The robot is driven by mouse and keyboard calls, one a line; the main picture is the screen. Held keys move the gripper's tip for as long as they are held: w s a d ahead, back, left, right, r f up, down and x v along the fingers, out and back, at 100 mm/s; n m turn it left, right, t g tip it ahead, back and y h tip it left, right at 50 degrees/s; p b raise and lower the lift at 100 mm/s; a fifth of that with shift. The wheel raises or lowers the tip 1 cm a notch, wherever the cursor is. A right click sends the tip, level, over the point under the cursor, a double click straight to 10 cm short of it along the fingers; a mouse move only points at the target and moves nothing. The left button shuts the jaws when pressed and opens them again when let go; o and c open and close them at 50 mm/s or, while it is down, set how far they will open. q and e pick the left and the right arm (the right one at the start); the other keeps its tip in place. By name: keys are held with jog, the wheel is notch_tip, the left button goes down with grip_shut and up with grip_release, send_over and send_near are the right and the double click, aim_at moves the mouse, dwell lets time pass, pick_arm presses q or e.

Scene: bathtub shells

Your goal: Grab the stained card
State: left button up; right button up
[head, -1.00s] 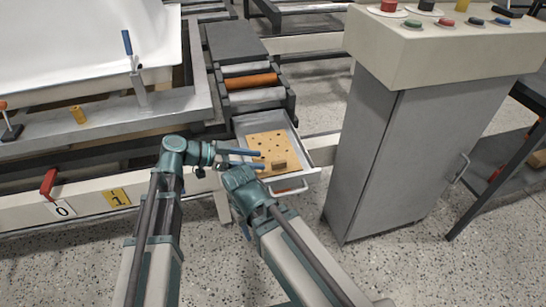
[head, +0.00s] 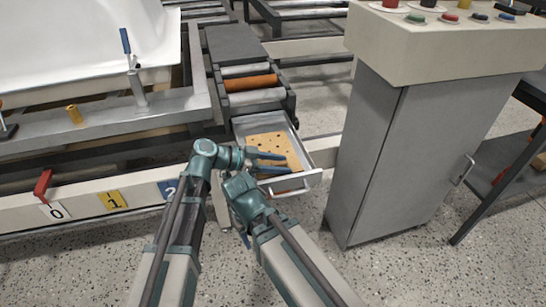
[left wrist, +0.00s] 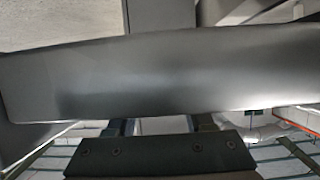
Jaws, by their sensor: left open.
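The stained card (head: 270,143) is a tan sheet with dark brown spots, lying flat in an open grey drawer (head: 302,152) in the head view. My left gripper (head: 284,162) is open, its two blue fingers over the card and hiding part of it. I cannot tell how high above the card they are. My right gripper (head: 243,236) is in front of the drawer, pointing down; its jaws are too small and covered to read. In the left wrist view a large dark grey shape fills the middle, and the card cannot be made out.
The drawer's front handle (head: 290,188) is just right of my right arm. A grey cabinet (head: 395,150) with a button panel stands to the right. Rollers (head: 252,83) are behind the drawer. A rail with numbered plates (head: 113,199) runs along the left. Speckled floor is open in front.

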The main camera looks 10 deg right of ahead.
pick_arm(q)
grip_shut()
jog(key=shift+r, duration=0.1)
dwell(0.4)
